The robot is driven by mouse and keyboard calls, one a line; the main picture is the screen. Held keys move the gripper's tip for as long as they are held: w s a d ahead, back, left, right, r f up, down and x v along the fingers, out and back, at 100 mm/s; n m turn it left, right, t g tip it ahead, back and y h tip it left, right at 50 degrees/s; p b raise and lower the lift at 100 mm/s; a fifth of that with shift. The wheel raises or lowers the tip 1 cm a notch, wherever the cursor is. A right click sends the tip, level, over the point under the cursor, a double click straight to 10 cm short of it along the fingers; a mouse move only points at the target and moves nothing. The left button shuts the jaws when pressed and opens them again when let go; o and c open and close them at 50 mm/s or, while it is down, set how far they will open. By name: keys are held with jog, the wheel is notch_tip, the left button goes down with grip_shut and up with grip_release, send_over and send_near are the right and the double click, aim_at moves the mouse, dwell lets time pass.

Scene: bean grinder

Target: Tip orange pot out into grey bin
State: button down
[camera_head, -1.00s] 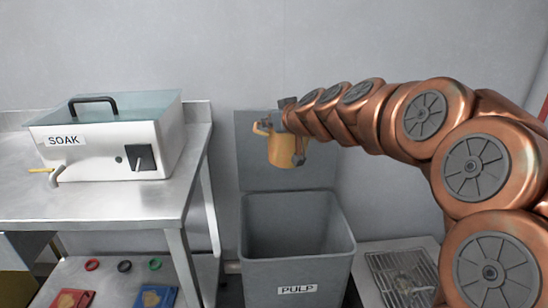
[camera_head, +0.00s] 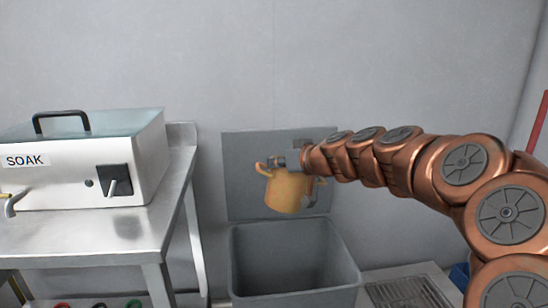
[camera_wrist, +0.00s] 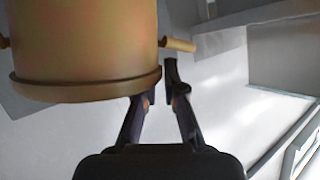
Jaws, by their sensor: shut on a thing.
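The orange pot (camera_head: 287,192) hangs in the air above the open grey bin (camera_head: 293,297) in the head view, near the bin's raised lid (camera_head: 240,205). The pot is apart from the bin and tilted slightly. My gripper (camera_head: 291,161) is shut on the pot near its rim. In the wrist view the pot (camera_wrist: 85,45) fills the upper left, with a handle at its right, and my gripper (camera_wrist: 160,95) reaches up to its rim. The pot's inside is hidden, so I cannot tell what it holds.
A steel table (camera_head: 150,226) with the SOAK tank (camera_head: 85,165) stands to the left of the bin. A metal grate (camera_head: 400,294) lies low to the right of the bin. A plain wall (camera_head: 330,60) is behind.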

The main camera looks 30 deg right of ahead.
jog(key=d+f+m+y+p, duration=0.2)
jog(key=m+p, duration=0.1)
jog(key=p, duration=0.4)
jog(key=d+f+m+t+y+p, duration=0.1)
jog(key=d+f+m+y+p, duration=0.1)
jog(key=p, duration=0.4)
jog(key=d+f+m+t+y+p, duration=0.1)
jog(key=d+f+m+p, duration=0.1)
jog(key=m+p, duration=0.3)
jog(key=shift+w+d+m+y+p, duration=0.2)
jog(key=shift+d+p, duration=0.2)
jog(key=shift+p, duration=0.25)
jog(key=shift+w+d+m+y+p, duration=0.1)
jog(key=shift+d+m+y+p, duration=0.1)
jog(key=shift+d+p, duration=0.35)
notch_tip(320, 180, down, 6)
jog(key=d+m+t, duration=0.2)
jog(key=m+t, duration=0.1)
jog(key=m, duration=0.3)
jog(key=shift+w+d+r+m, duration=0.15)
jog(key=shift+d+m, duration=0.2)
jog(key=shift+m, duration=0.05)
